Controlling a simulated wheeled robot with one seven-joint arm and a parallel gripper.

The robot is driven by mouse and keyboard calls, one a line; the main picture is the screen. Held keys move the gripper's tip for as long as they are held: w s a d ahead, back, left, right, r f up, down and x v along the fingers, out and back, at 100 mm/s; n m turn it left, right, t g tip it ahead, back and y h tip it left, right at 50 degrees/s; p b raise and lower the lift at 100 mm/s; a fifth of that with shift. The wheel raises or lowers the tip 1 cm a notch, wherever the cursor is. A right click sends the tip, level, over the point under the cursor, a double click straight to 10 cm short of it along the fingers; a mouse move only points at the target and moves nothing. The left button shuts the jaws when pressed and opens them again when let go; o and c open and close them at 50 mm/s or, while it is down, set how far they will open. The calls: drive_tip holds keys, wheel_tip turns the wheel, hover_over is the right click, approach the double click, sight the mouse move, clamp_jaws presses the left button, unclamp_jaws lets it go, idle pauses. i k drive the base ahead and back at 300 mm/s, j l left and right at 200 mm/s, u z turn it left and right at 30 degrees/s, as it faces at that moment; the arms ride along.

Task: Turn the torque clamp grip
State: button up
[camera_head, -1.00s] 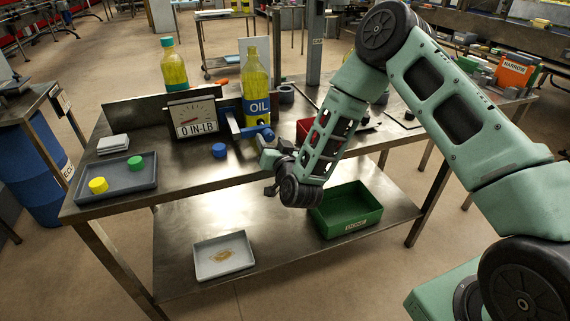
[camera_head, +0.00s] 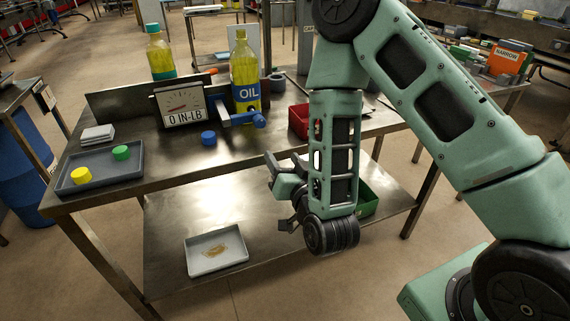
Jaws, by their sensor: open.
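The torque clamp (camera_head: 228,119) is a blue fixture on the bench, in front of the oil bottle. Its blue round grip (camera_head: 259,121) sticks out at its right end. The gauge (camera_head: 183,107) at its left reads 0 IN-LB. My gripper (camera_head: 276,196) is open and empty. It hangs in front of the bench's front edge, lower in the picture than the clamp and clear of the grip. My forearm partly hides its base.
A blue cap (camera_head: 208,138) lies on the bench before the gauge. A grey tray (camera_head: 105,181) holds a yellow and a green cap. The oil bottle (camera_head: 244,72) and a red bin (camera_head: 299,121) stand near the clamp. A green bin (camera_head: 368,202) is on the lower shelf.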

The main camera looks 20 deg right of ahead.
sight(259, 122)
drive_tip(key=j+z, duration=0.3)
drive_tip(key=j, duration=0.35)
drive_tip(key=j+z, duration=0.3)
drive_tip(key=j, duration=0.3)
